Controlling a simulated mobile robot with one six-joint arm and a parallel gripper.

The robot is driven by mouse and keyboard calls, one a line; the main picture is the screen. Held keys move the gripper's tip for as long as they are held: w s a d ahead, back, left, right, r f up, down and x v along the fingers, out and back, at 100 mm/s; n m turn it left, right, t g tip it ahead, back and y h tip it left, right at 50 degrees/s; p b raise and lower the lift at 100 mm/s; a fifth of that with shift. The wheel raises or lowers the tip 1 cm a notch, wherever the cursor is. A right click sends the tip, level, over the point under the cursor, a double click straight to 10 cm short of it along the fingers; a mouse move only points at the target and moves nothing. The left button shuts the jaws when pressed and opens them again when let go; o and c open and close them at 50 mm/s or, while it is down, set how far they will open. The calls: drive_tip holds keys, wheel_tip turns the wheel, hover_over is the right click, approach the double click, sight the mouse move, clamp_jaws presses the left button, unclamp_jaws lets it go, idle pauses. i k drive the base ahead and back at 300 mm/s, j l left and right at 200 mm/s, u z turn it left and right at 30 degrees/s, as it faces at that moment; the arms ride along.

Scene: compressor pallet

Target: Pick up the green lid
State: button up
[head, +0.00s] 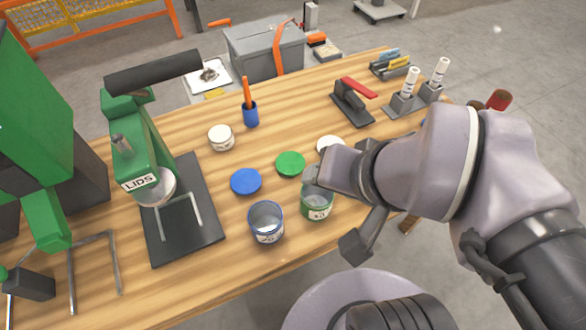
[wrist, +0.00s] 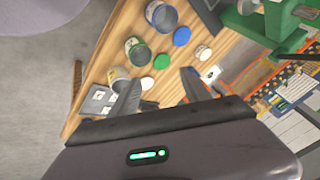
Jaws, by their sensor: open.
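The green lid (head: 290,163) is a flat disc lying on the wooden bench, between the blue lid (head: 246,181) and the white lid (head: 330,145). The white lid is partly hidden behind my arm. In the wrist view the green lid (wrist: 161,61) lies beyond my fingertips. My gripper (wrist: 160,86) is open and empty, its dark fingers spread apart above the bench. In the head view my gripper is to the right of the green lid, apart from it. The open green-banded can (head: 317,203) stands in front of the lid, partly covered by my gripper.
A blue-rimmed can (head: 266,223) stands front left; a pale can (wrist: 118,77) shows in the wrist view. A white jar (head: 221,138) and a blue cup (head: 250,115) stand behind.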

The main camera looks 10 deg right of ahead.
sight(289, 163)
drive_tip(key=i+l+u, duration=0.1)
drive_tip(key=u, duration=0.3)
drive_tip(key=i+l+u, duration=0.1)
drive_tip(key=u, duration=0.25)
drive_tip(key=l+u, duration=0.4)
drive_tip(key=i+j, duration=0.1)
